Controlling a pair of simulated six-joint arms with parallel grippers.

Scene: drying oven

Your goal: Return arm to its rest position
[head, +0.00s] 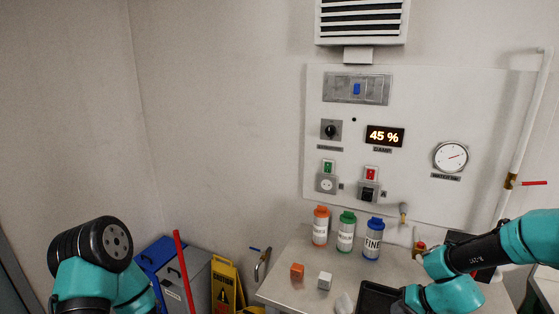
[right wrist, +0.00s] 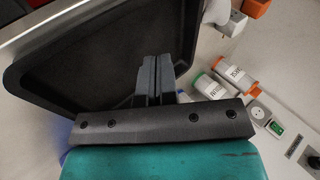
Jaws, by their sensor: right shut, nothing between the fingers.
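My right arm reaches in from the right in the head view, its wrist low by the black tray (head: 378,287). In the right wrist view my right gripper (right wrist: 157,78) has its two dark fingers together, with nothing between them. They lie in front of the black tray (right wrist: 80,55); I cannot tell the height above it. In the head view the right fingertips are not clearly seen. My left arm shows at the lower left of the head view, raised and bent, but its gripper is not in view.
Orange (head: 320,226), green (head: 346,231) and blue (head: 374,238) capped bottles stand at the table's back. An orange cube (head: 297,271) and a white cube (head: 325,281) sit left of the tray. Behind is a wall panel (head: 420,120) reading 45 %. A yellow sign (head: 223,284) stands left of the table.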

